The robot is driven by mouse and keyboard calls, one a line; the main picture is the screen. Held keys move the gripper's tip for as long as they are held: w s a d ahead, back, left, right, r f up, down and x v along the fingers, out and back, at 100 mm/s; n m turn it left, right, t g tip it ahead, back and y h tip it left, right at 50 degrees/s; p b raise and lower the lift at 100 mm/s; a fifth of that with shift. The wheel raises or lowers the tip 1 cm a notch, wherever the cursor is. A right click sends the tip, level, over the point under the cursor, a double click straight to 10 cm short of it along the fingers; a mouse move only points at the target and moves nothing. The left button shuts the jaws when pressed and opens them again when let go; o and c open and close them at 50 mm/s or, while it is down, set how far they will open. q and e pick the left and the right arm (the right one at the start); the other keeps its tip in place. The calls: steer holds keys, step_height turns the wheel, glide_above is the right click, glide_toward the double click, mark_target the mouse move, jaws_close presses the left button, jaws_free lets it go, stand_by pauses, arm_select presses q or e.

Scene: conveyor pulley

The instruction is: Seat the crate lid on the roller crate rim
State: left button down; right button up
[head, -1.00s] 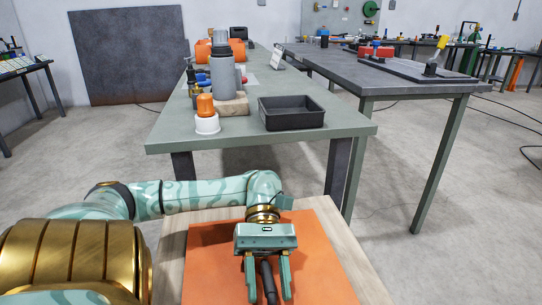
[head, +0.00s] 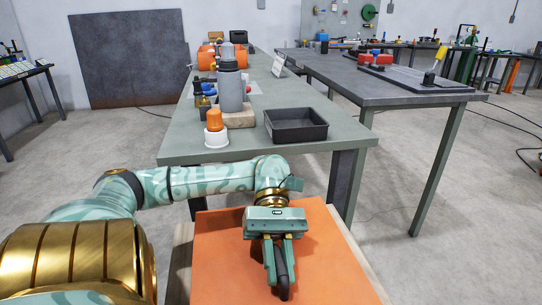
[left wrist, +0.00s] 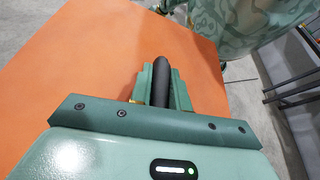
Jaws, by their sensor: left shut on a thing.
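The crate lid seems to be the flat orange panel (head: 225,270) in front of me, with a black bar handle (head: 284,285) on it. My left gripper (head: 278,275) points down at the panel, with its fingers shut on the handle. In the left wrist view the handle (left wrist: 161,80) sits between the fingers, and the orange panel (left wrist: 90,65) spreads out behind it. I cannot make out the roller crate or its rim for certain. My right gripper is not in view.
A dark table (head: 400,90) stands to the right.

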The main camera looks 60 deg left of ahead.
mark_target(280, 262)
arm_select(q)
step_height(280, 262, up, 3)
steer(key=shift+f+p, duration=0.1)
steer(key=shift+p, duration=0.25)
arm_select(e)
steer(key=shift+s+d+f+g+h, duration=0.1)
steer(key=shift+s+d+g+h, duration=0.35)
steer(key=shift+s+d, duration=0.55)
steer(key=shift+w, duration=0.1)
